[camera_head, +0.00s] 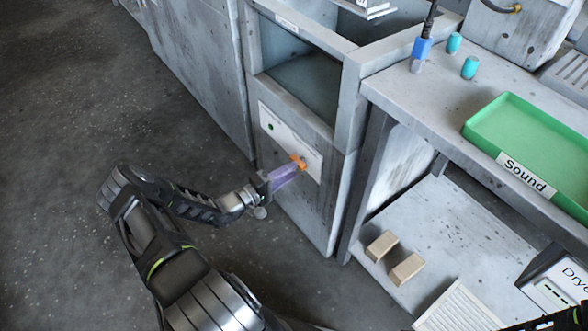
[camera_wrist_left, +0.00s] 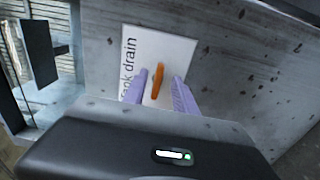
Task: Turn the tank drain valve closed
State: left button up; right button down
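The orange tank drain valve handle (camera_head: 298,162) sits on a white label plate (camera_head: 283,139) on the front of the grey cabinet. In the left wrist view the handle (camera_wrist_left: 158,80) is a short bar, roughly parallel to the "Tank drain" lettering. My left gripper (camera_head: 296,168) reaches the plate from the left. Its two purple fingers (camera_wrist_left: 159,79) stand on either side of the handle, with a gap visible on both sides, so it is open. Whether the tips reach past the handle's outer face is hard to tell. My right gripper is out of view.
A workbench stands right of the cabinet, with a green "Sound" tray (camera_head: 499,137), teal cylinders (camera_head: 469,68) and a blue-handled tool (camera_head: 421,50). Two tan blocks (camera_head: 406,269) lie on its lower shelf (camera_head: 448,223). The floor (camera_head: 70,140) to the left is clear.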

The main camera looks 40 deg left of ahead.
pick_arm(q)
jog(key=v, duration=0.5)
jog(key=shift+s+a, duration=0.1)
jog(key=shift+s, duration=0.15)
